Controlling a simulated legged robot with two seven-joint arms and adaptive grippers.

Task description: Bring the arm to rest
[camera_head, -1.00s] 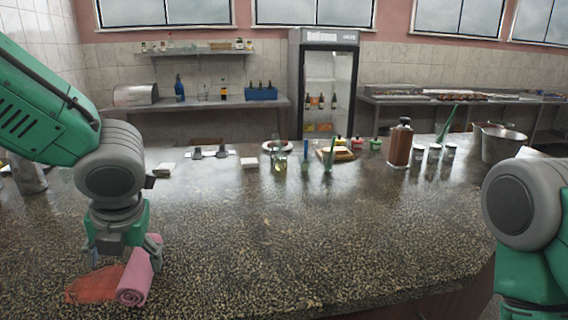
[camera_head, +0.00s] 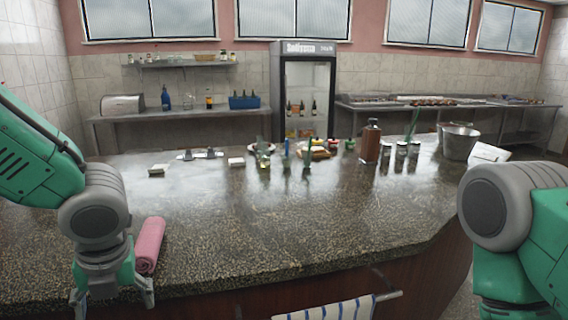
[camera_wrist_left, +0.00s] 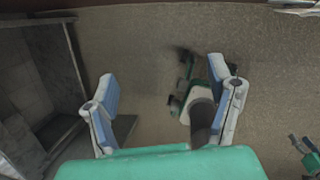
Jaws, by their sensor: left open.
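My left gripper (camera_head: 113,298) is open and empty at the lower left of the head view, in front of the counter's near edge. Its two fingers also show wide apart in the left wrist view (camera_wrist_left: 165,105), with floor and parts of my own body beyond them. A rolled pink cloth (camera_head: 149,245) lies on the counter just right of the left gripper, apart from it. My right arm comes in at the right edge of the head view; its gripper is out of the frame.
The speckled counter (camera_head: 260,225) has a wide clear middle. A brown bottle (camera_head: 370,142), small cups and a metal bucket (camera_head: 459,142) stand toward its far right. A striped towel (camera_head: 325,309) hangs on a rail at the counter's front. A fridge (camera_head: 304,92) stands behind.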

